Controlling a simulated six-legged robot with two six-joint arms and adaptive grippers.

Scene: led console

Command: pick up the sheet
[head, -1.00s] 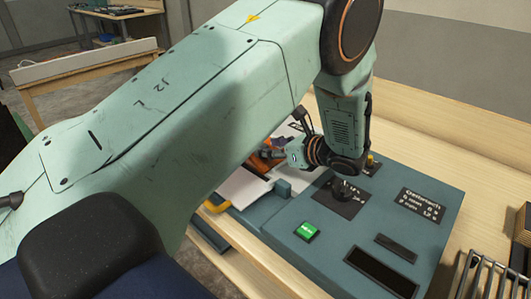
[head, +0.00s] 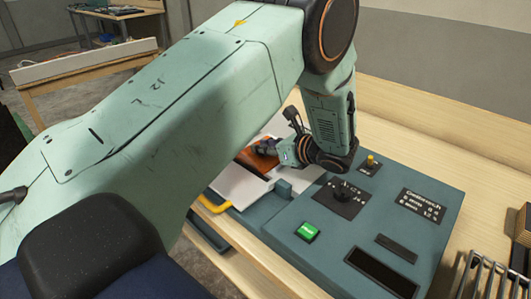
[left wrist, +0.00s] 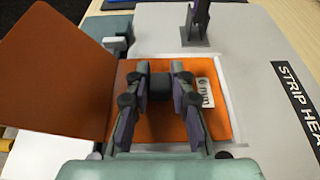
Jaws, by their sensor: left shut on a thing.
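The orange sheet (head: 258,160) is at the machine's left end, partly hidden by my left arm in the head view. In the left wrist view, a flat orange part (left wrist: 222,122) with a small white "6 mm" label lies below my fingers, and an orange panel (left wrist: 50,85) stands out to the left. I cannot tell whether these are one piece. My left gripper (head: 269,147) is over the sheet; its fingers (left wrist: 158,83) close around a small dark block, apparently on the sheet. The exact contact is unclear. My right gripper is not in view.
The teal console (head: 320,250) has a green button (head: 307,232), a dark knob (head: 343,190) and a yellow-topped control (head: 371,161). A yellow handle (head: 215,205) is at its left. A metal rack (head: 490,275) stands at lower right. A "STRIP HEA" label (left wrist: 297,92) is on the grey surface.

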